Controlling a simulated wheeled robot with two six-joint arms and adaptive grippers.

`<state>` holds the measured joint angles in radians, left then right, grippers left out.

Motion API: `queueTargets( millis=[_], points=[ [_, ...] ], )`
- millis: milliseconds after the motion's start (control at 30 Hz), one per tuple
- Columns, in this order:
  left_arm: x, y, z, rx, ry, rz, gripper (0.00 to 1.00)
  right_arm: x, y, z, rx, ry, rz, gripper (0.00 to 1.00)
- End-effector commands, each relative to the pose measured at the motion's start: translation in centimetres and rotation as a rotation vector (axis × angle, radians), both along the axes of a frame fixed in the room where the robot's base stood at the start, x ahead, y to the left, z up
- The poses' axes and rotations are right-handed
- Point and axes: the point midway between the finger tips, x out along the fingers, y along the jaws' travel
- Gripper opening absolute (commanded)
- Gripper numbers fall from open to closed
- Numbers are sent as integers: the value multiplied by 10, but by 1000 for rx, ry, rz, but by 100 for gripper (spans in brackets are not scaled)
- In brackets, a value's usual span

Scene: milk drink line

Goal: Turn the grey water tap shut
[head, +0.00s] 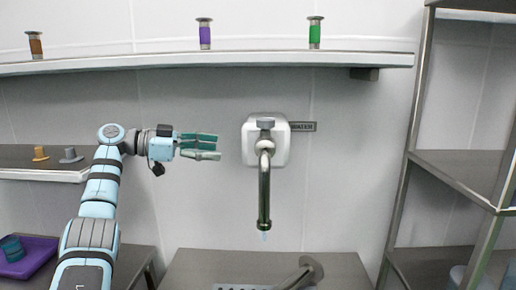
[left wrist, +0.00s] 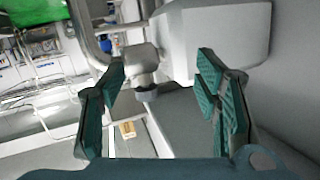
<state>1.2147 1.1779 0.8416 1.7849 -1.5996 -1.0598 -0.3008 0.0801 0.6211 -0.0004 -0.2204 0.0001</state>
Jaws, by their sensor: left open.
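The water tap sits on a white wall box (head: 281,153) beside a small WATER label (head: 302,127). Its grey handle (head: 265,123) is on top, and its metal spout (head: 264,195) hangs down. A small pale blue bit, perhaps water, shows at the spout's lower end. My left gripper (head: 218,147) is open and empty, left of the tap and apart from it, with fingers pointing right. In the left wrist view, the grey handle (left wrist: 147,93) shows beyond and between the open fingers, with the white box (left wrist: 215,40) behind. My right gripper is not in view.
A shelf (head: 160,63) above carries brown, purple and green containers. A steel counter (head: 200,265) with a grey curved piece (head: 305,272) lies below. A purple tray (head: 38,250) is at lower left. A metal rack (head: 410,150) stands at right. The wall between gripper and tap is clear.

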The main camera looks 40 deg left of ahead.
Motion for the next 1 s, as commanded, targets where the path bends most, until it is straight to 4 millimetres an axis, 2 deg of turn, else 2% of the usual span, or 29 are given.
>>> queueTargets(
  millis=[33,100,167,233,267,333,467,733,900,1000],
  points=[
    [-16,6,-38,80,0,96,57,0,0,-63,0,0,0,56],
    [-29,-7,-22,114,-23,215,57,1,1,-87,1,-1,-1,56],
    [-37,-32,3,85,-64,272,57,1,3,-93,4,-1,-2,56],
    [-41,-64,43,-21,-114,285,57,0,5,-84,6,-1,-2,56],
    [-40,-71,53,-80,-120,285,57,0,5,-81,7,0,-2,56],
    [-38,-70,63,-184,-112,299,57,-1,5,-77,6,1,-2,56],
    [-22,-74,68,-216,-99,299,57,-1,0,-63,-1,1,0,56],
    [50,-97,72,-219,-99,295,57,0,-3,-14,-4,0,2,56],
    [84,-106,68,-217,-100,298,57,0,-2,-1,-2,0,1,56],
    [94,-109,66,-214,-100,300,57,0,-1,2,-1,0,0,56]
  ],
)
